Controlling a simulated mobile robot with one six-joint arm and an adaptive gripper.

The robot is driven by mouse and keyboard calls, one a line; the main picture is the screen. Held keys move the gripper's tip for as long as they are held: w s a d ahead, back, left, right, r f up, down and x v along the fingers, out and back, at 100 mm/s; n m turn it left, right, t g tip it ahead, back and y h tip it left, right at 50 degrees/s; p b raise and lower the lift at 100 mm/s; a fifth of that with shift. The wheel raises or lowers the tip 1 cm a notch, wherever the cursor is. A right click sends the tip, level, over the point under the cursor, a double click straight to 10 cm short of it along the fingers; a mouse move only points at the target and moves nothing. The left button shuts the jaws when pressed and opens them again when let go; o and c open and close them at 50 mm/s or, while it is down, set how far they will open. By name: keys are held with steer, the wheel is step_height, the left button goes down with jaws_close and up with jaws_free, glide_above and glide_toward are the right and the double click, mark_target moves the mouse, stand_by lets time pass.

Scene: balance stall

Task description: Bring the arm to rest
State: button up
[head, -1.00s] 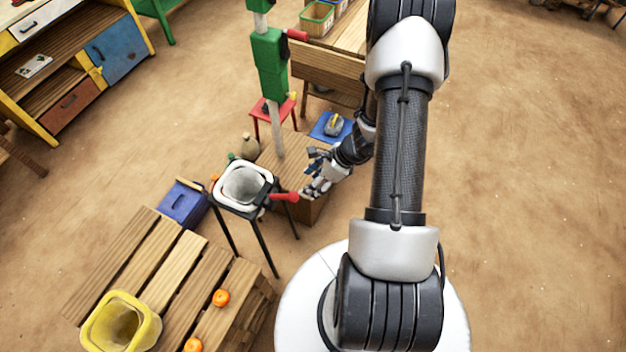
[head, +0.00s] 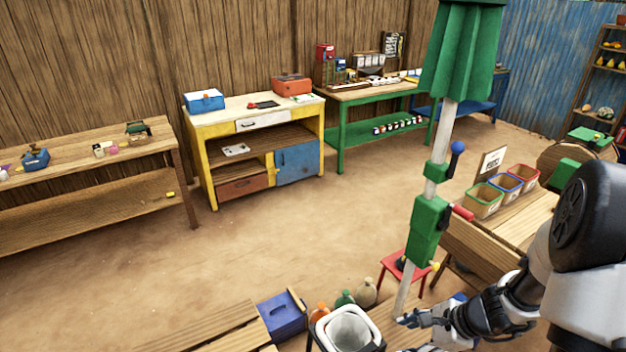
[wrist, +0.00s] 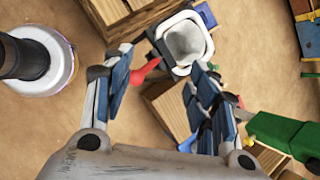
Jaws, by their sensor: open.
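My gripper (head: 418,322) is at the lower right of the head view, beside the foot of the pale post (head: 403,298) with green blocks. In the wrist view my gripper (wrist: 160,95) has its two blue-padded fingers wide apart with nothing between them. The same bucket (head: 350,328) shows at the bottom edge of the head view. My arm comes in from the right.
A blue box (head: 283,315) and several small sacks stand by the bucket. A red stool (head: 405,268) is behind the post. A wooden table with coloured bins (head: 483,202) is at the right. Benches line the back wall. The floor (head: 300,245) at centre is bare.

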steer(key=s+a+r+n+h+b, duration=0.1)
steer(key=s+a+r+n+b, duration=0.1)
steer(key=s+a+r+n, duration=0.35)
steer(key=s+a+r+n+h+b, duration=0.1)
steer(key=s+a+r+n, duration=0.1)
steer(key=a+r+n, duration=0.35)
steer(key=s+d+r+n+t+h+b, duration=0.1)
steer(key=s+d+r+n+h+b, duration=0.1)
steer(key=s+r+n, duration=0.5)
steer(key=s+n+h+b, duration=0.1)
steer(key=s+n, duration=0.1)
steer(key=s, duration=0.1)
steer(key=shift+s, duration=0.35)
